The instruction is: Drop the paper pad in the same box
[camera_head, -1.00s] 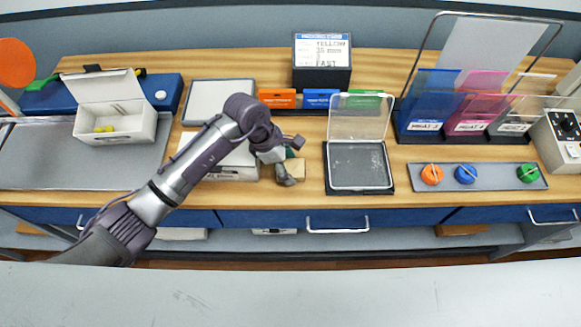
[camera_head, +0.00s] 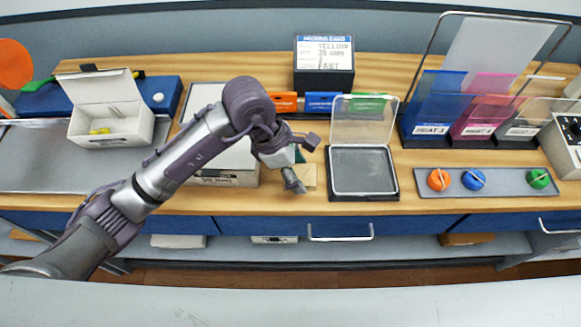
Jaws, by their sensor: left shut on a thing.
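My left gripper (camera_head: 297,178) is low over the front middle of the wooden bench, just left of the clear-lidded case. It is shut on a small tan, pad-like piece (camera_head: 310,178), which I take for the paper pad; fingers partly hide it. A bit of dark green shows behind the fingers. The white box (camera_head: 125,132) stands open at the back left, its lid raised, with a small yellow thing (camera_head: 99,131) and other pale items in it. My right gripper is not in view.
The clear-lidded case (camera_head: 364,170) stands open right of the gripper. Other boxes (camera_head: 222,178) lie under and behind my left arm. A tray with coloured knobs (camera_head: 480,183) and upright coloured sheets (camera_head: 433,103) are at right. A grey metal tray (camera_head: 50,165) is at far left.

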